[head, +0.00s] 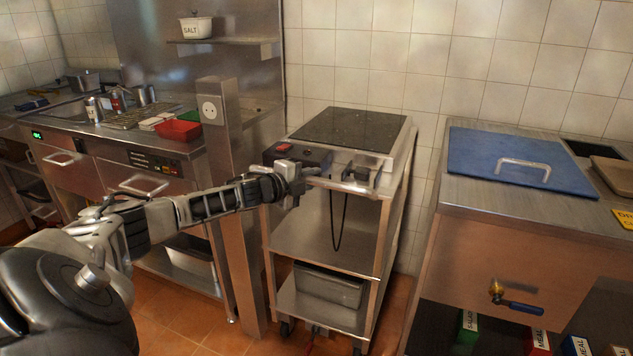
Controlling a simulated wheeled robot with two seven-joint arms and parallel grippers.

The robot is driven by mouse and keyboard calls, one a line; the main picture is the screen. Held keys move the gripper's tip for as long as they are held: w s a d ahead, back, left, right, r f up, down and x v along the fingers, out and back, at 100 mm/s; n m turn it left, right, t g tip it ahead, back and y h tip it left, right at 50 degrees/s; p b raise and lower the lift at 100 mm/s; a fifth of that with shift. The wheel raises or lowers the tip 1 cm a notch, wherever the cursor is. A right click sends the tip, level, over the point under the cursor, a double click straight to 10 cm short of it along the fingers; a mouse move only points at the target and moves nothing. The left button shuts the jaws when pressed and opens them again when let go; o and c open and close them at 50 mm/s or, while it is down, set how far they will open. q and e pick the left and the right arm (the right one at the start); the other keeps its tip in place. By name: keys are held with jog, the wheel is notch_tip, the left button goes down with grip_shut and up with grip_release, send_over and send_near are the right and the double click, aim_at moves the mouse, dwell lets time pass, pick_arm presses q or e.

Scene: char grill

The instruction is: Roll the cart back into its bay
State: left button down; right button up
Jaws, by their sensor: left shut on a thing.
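The cart (310,238) is a steel trolley on casters with a dark cooking plate (348,128) on top and two lower shelves. It stands upright in the gap between the left counter's post and the right counter, with the tiled wall behind it. My left gripper (303,178) is at the cart's front upper edge, shut on what looks like its front handle (318,171); the fingertips are partly hidden. My right gripper is not in view.
A steel post with a socket (212,110) stands close to the cart's left. The right counter (540,215) carries a blue lidded cover (515,160) and has a protruding valve (515,300). A black cord (338,228) hangs at the cart's front. A strip of floor shows between cart and right counter.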

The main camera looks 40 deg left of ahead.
pick_arm(q)
jog(key=shift+w+a+r, duration=0.1)
jog(key=shift+r, duration=0.2)
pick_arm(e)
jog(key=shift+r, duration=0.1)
pick_arm(q)
jog(key=c, duration=1.4)
grip_release()
jog(key=shift+o, duration=0.7)
jog(key=shift+w+f, duration=0.2)
jog(key=shift+f, duration=0.05)
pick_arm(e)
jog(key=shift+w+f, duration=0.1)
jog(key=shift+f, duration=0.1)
pick_arm(q)
jog(key=shift+s, duration=0.1)
jog(key=shift+s+f, duration=0.1)
jog(key=shift+s, duration=0.4)
jog(key=s+r+p, duration=0.3)
jog(key=s+p, duration=0.1)
jog(key=s, duration=1)
jog(key=shift+s, duration=0.3)
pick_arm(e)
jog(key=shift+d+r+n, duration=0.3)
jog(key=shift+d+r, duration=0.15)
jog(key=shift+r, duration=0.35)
